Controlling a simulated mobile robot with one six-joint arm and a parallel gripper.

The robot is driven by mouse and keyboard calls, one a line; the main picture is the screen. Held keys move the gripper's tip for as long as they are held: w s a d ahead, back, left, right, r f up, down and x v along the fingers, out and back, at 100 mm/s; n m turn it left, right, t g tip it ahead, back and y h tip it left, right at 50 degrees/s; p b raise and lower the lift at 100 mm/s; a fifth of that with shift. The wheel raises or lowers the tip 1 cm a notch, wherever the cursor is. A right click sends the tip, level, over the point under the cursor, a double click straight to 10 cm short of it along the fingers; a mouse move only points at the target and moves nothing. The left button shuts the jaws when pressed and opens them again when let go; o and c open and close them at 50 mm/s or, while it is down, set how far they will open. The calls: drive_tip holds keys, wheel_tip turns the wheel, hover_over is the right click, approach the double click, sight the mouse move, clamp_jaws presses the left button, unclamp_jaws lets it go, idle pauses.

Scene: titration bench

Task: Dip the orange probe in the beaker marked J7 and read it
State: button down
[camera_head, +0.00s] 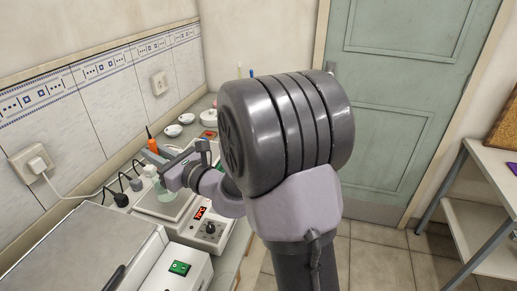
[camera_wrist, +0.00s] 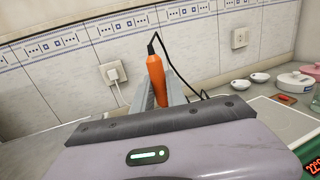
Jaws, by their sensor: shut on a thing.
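The orange probe (camera_wrist: 157,78) stands nearly upright between the two fingers of my gripper (camera_wrist: 159,98) in the wrist view, with a black cable leaving its top. My gripper is shut on it. In the head view the probe's orange body (camera_head: 153,145) shows at the end of my gripper (camera_head: 160,158). A clear vessel with pale green liquid (camera_head: 164,192) stands just below, on the light plate of a device. My gripper partly covers it, and no J7 mark is readable. The probe's lower tip is hidden, so I cannot tell whether it is in the liquid.
A device with a red lit display (camera_head: 200,212) and a knob stands in front of the vessel. Another metal-topped device (camera_head: 85,250) is at the lower left. White dishes (camera_head: 173,131) sit farther back. A wall plug (camera_head: 38,163) and cables run along the tiled wall.

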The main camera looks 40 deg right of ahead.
drive_tip(key=shift+r+p, duration=3.95)
drive_tip(key=shift+r, duration=0.7)
drive_tip(key=shift+d, duration=0.1)
